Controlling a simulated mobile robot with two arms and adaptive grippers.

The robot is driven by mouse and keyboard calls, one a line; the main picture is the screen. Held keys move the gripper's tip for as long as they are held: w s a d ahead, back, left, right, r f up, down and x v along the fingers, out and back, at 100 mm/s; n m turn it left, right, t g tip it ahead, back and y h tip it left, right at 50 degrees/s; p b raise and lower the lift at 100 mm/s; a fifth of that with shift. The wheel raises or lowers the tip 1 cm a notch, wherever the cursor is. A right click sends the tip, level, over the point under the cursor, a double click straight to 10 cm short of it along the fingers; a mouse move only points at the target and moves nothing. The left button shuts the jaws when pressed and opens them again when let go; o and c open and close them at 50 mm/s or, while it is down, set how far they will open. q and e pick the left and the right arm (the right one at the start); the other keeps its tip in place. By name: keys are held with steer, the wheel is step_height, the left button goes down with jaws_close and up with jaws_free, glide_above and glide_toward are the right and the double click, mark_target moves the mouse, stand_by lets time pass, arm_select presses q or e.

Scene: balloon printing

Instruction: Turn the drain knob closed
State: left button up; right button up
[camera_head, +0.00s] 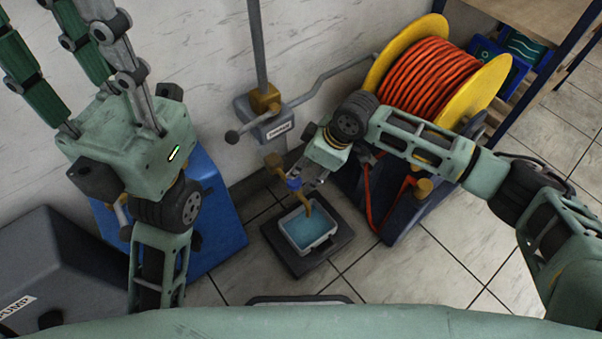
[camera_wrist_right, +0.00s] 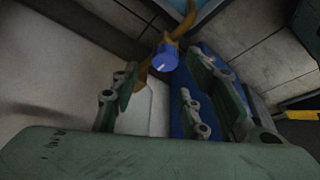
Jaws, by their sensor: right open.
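The drain knob (camera_head: 294,183) is small and blue and sits on a brass tap above a tray of water. In the right wrist view the knob (camera_wrist_right: 165,57) shows a white line on its face. My right gripper (camera_head: 305,176) is open at the knob. In the wrist view the right gripper's fingers (camera_wrist_right: 163,82) stand apart on either side of the knob's line, with the knob just beyond the tips. I cannot tell whether they touch it. My left gripper (camera_head: 65,45) points up at the upper left, fingers apart and empty, its tips partly cut off by the frame.
The tray (camera_head: 331,240) of blue water stands on a dark base under the brass spout (camera_head: 312,205). A hose reel (camera_head: 377,85) with orange hose is at the right. A grey pump box (camera_head: 60,255) and a blue box (camera_head: 222,215) are at the left. A wall runs behind.

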steer(key=v, duration=0.5)
steer(key=shift+d+r, duration=0.1)
steer(key=shift+r, duration=0.1)
stand_by(0.3)
